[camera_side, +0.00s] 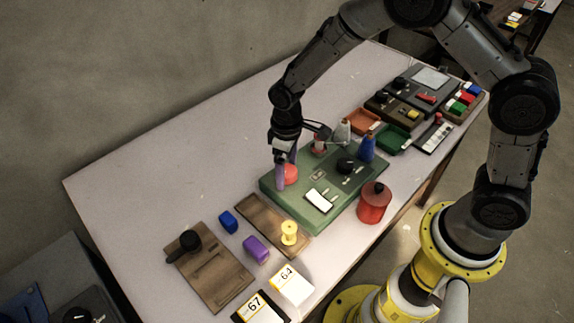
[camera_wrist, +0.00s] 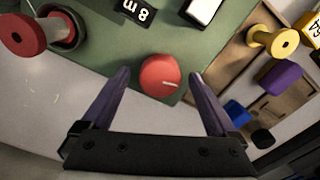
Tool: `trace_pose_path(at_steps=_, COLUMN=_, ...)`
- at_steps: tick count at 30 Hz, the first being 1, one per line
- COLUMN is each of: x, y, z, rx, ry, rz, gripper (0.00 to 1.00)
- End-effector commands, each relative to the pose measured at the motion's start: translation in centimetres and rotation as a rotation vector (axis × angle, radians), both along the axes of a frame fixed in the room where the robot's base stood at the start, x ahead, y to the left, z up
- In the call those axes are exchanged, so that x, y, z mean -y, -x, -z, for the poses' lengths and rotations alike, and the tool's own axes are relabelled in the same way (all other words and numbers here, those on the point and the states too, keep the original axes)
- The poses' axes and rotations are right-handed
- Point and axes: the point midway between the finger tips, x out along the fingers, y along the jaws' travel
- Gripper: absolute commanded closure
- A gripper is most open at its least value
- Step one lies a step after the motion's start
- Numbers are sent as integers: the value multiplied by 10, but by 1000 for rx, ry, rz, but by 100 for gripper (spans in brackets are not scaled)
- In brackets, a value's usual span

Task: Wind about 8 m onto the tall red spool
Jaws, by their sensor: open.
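A green winding machine (camera_side: 335,203) stands mid-table; its top also fills much of the wrist view (camera_wrist: 115,65). A round red knob (camera_wrist: 160,75) with a white mark sits at the machine's near-left edge. My gripper (camera_side: 283,178) is open over the knob, purple fingers on either side of it. I cannot tell whether they touch it.
A yellow spool (camera_side: 289,233) stands on a wooden tray (camera_side: 262,214). Blue (camera_side: 228,222) and purple (camera_side: 256,249) blocks lie nearby. A red canister (camera_side: 374,204) and a blue bottle (camera_side: 366,147) flank the machine. The table's left part is clear.

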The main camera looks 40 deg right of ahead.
Motion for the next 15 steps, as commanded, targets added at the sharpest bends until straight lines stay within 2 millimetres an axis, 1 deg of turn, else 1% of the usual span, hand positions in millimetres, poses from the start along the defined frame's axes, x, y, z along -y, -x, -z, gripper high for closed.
trace_pose_path(at_steps=2, x=0, y=0, z=-2, rx=1, ry=0, rz=0, gripper=6)
trace_pose_path(at_steps=5, x=0, y=-1, z=-10, rx=3, ry=0, rz=0, gripper=6)
trace_pose_path(at_steps=8, x=0, y=-1, z=-26, rx=5, ry=-1, rz=0, gripper=6)
trace_pose_path(at_steps=15, x=0, y=-1, z=-78, rx=6, ry=-2, rz=0, gripper=6)
